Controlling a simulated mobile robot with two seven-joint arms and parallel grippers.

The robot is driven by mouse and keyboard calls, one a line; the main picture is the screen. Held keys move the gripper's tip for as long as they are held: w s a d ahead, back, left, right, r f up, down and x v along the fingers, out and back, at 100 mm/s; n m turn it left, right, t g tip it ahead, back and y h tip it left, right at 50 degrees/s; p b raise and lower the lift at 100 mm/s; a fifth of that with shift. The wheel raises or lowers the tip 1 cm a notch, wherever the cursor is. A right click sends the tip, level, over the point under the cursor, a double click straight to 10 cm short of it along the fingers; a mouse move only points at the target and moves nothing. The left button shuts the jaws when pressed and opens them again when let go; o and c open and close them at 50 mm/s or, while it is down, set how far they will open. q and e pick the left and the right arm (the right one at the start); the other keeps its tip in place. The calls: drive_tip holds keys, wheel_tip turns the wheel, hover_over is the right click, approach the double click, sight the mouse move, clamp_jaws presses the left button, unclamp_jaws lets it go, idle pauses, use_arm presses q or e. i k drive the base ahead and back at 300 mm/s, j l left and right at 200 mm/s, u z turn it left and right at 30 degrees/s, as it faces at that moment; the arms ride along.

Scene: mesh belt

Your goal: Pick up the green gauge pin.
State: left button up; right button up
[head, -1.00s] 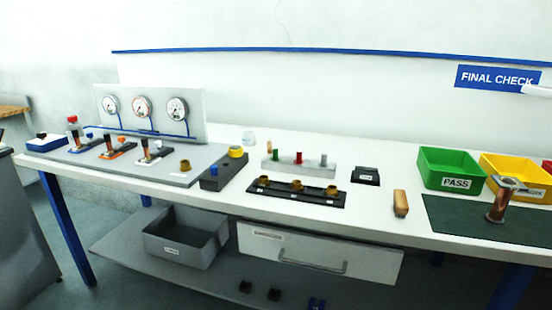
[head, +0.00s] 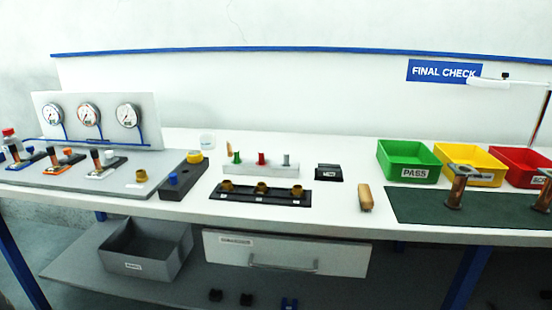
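The green gauge pin (head: 236,157) stands upright at the left end of a light grey block (head: 248,169) on the white bench. A red pin (head: 261,158) and a grey pin (head: 286,160) stand beside it in the same block. A thin brown-tipped thing (head: 229,149) shows just behind and left of the green pin. Neither of my grippers is in the head view.
A black strip with several brass fittings (head: 262,199) lies in front of the pin block. Green (head: 409,161), yellow and red bins stand further right. Gauges stand at left.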

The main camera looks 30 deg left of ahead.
sight(236, 153)
drive_tip(key=j+z, duration=0.3)
drive_tip(key=j, duration=0.15)
drive_tip(key=k+j+z, duration=0.1)
drive_tip(key=j+z, duration=0.15)
drive_tip(key=j, duration=0.15)
drive_tip(key=k+j+z, duration=0.1)
drive_tip(key=j, duration=0.35)
drive_tip(key=k+j+z, duration=0.1)
drive_tip(key=j, duration=0.3)
drive_tip(key=k+j, duration=0.05)
